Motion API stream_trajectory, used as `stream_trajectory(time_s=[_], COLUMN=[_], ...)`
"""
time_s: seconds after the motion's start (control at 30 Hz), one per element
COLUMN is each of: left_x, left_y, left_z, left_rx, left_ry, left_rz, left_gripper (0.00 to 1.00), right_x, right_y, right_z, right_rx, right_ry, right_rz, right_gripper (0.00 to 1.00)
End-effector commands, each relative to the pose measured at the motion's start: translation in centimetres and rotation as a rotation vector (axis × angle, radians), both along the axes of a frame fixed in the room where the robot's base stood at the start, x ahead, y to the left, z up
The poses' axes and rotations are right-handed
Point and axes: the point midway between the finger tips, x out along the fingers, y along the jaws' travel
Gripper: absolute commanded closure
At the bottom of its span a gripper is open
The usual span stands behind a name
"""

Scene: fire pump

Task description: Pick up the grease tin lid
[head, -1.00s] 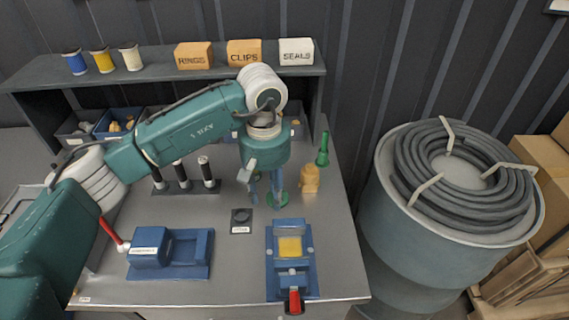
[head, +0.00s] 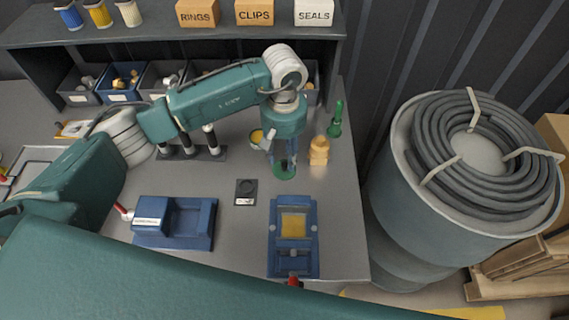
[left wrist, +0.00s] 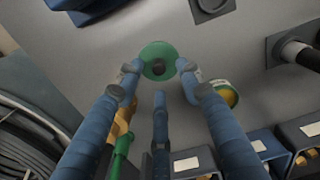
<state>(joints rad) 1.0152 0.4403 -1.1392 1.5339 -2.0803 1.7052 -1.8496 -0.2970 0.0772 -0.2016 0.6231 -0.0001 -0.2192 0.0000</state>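The grease tin lid is a green disc with a dark knob. It lies on the grey bench in the head view (head: 285,172) and shows fully in the left wrist view (left wrist: 153,50). My left gripper (head: 283,165) points down over it and partly hides it. In the left wrist view its fingers (left wrist: 158,76) are spread apart, with the lid just beyond and between the tips. I see no clear contact. The open tin with yellow grease (head: 257,135) stands beside the gripper. My right gripper is out of view.
An orange knobbed object (head: 319,151) and a green bottle-like object (head: 336,120) stand close right of the gripper. A blue fixture with a yellow pad (head: 293,250) and a small black block (head: 246,189) are nearer. Black posts (head: 212,143) stand left. Bins line the back.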

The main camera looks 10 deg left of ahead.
Motion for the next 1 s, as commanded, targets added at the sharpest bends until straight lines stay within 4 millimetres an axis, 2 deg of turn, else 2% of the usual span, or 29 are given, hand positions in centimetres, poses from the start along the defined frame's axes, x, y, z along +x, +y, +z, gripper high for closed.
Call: stream_trajectory(time_s=[0.03, 0.1, 0.27, 0.5, 0.57, 0.7, 1.0], left_x=[-0.2, -0.2, 0.0, 0.0, 0.0, 0.0, 0.0], left_y=[-0.2, -0.2, -0.2, -0.2, -0.2, -0.2, -0.2], left_z=[-0.3, -1.4, -3.2, -3.6, -3.6, -3.5, -3.5], left_rx=[-0.001, -0.001, -0.001, -0.001, -0.001, -0.001, -0.001], left_ry=[0.007, 0.007, 0.003, 0.001, 0.001, 0.001, 0.001], left_rz=[0.0, 0.001, 0.001, -0.001, -0.001, -0.001, 0.0], left_gripper=[0.63, 0.63, 0.63, 0.63, 0.73, 1.0, 1.0], right_x=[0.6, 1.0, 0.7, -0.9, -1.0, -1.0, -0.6], right_y=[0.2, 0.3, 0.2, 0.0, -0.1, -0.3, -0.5], right_z=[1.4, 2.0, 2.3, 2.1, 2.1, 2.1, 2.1], right_rx=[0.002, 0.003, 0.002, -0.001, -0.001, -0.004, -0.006], right_ry=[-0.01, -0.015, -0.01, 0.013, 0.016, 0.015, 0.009], right_rz=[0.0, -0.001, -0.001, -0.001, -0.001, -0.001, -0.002], right_gripper=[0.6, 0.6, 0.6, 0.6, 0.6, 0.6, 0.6])
